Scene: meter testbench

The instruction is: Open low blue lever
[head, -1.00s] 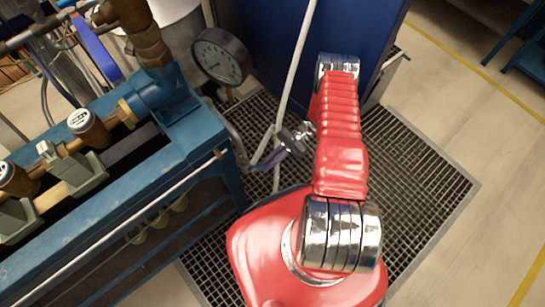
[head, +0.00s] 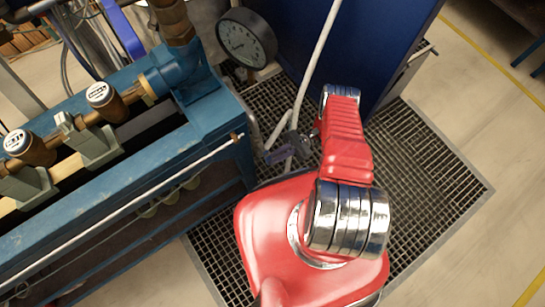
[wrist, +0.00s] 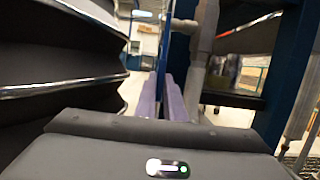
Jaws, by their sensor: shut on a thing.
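My gripper (head: 274,151) is small in the head view, low beside the bench's right end, next to a pale hose. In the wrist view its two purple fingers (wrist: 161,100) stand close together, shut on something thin. A narrow blue strip (wrist: 164,45) shows at and beyond the fingertips; it appears to be the low blue lever seen edge-on. The lever cannot be made out clearly in the head view. A grey pipe (wrist: 202,60) stands just right of the fingers. Another blue lever (head: 123,30) is higher, at upper left.
The blue bench (head: 130,185) with brass meters (head: 103,97) fills the left. A round gauge (head: 246,38) stands above its right end. A pale hose (head: 318,55) runs past my arm. A blue cabinet (head: 385,35) stands behind; floor at right is clear.

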